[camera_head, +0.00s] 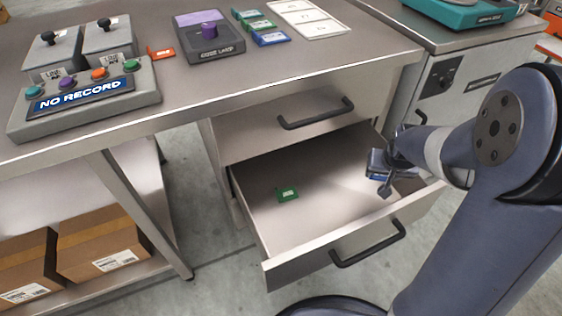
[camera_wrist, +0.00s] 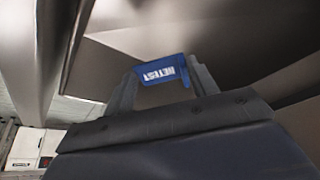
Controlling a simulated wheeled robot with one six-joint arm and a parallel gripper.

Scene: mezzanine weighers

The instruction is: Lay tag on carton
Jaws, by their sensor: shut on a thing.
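My gripper (camera_head: 381,180) is at the right side of the open lower drawer (camera_head: 330,236), over or inside it; its exact height is hard to tell. It is shut on a blue tag (camera_wrist: 158,72) with white lettering that seems to read RETEST. The tag spans the two fingertips in the wrist view and is mostly hidden in the head view. A green tag (camera_head: 287,193) lies on the drawer floor, apart from my gripper. Two brown cartons (camera_head: 100,240) (camera_head: 24,265) with white labels stand on the low shelf at the lower left.
The bench top (camera_head: 200,90) holds a NO RECORD button box (camera_head: 85,100), a code lamp box (camera_head: 208,40), a red tag (camera_head: 161,52), several green and blue tags (camera_head: 262,27) and a white tray (camera_head: 318,30). A steel cabinet stands right. A bench leg (camera_head: 140,215) is beside the cartons.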

